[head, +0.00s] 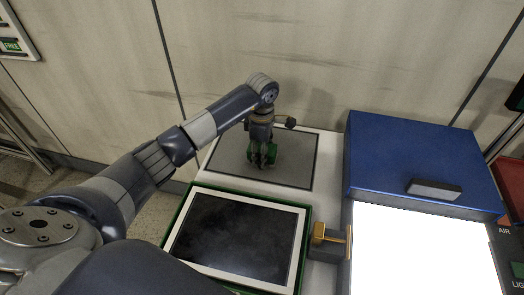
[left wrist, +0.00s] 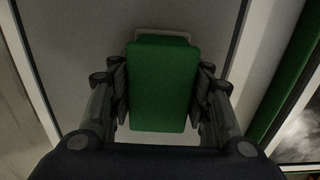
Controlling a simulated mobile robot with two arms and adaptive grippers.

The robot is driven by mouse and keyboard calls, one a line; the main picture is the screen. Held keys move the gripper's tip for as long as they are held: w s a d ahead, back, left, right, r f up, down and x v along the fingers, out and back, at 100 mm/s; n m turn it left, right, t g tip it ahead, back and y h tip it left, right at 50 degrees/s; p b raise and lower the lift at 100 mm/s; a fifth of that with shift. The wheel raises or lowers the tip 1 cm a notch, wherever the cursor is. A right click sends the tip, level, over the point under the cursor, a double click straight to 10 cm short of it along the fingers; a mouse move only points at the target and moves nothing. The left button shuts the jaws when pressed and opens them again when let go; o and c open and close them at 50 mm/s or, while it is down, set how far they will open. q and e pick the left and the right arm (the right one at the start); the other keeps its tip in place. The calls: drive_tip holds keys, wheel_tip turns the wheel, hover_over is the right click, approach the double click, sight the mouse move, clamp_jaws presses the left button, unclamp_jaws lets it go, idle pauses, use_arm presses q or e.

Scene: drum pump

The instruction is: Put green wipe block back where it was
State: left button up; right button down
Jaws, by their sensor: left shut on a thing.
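The green wipe block (left wrist: 163,84) is between the two fingers of my left gripper (left wrist: 162,95) in the left wrist view. The fingers press on its left and right sides. In the head view my left gripper (head: 262,158) points down over the grey panel (head: 298,172), and the green block (head: 271,152) shows partly behind the fingers. A pale edge shows just beyond the block in the left wrist view. I cannot tell whether the block touches the panel. My right gripper is not in view.
A green-framed tray with a white border and dark screen-like surface (head: 238,238) lies in front of the grey panel. To the right are a yellow-and-grey fitting (head: 330,238), a blue lid with a handle (head: 415,155) and a bright white surface (head: 420,250). A wall stands behind.

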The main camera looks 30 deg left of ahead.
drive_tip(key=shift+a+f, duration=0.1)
use_arm(q)
drive_tip(key=shift+f, duration=0.2)
drive_tip(key=o, duration=0.8)
drive_tip(key=shift+o, duration=0.8)
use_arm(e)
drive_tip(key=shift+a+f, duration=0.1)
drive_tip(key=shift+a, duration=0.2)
use_arm(q)
drive_tip(key=shift+r, duration=0.1)
drive_tip(key=shift+r, duration=0.35)
wheel_tip(320, 180, up, 12)
drive_tip(key=shift+s+f+b, duration=0.1)
drive_tip(key=shift+f+b, duration=0.1)
drive_tip(key=shift+b, duration=0.95)
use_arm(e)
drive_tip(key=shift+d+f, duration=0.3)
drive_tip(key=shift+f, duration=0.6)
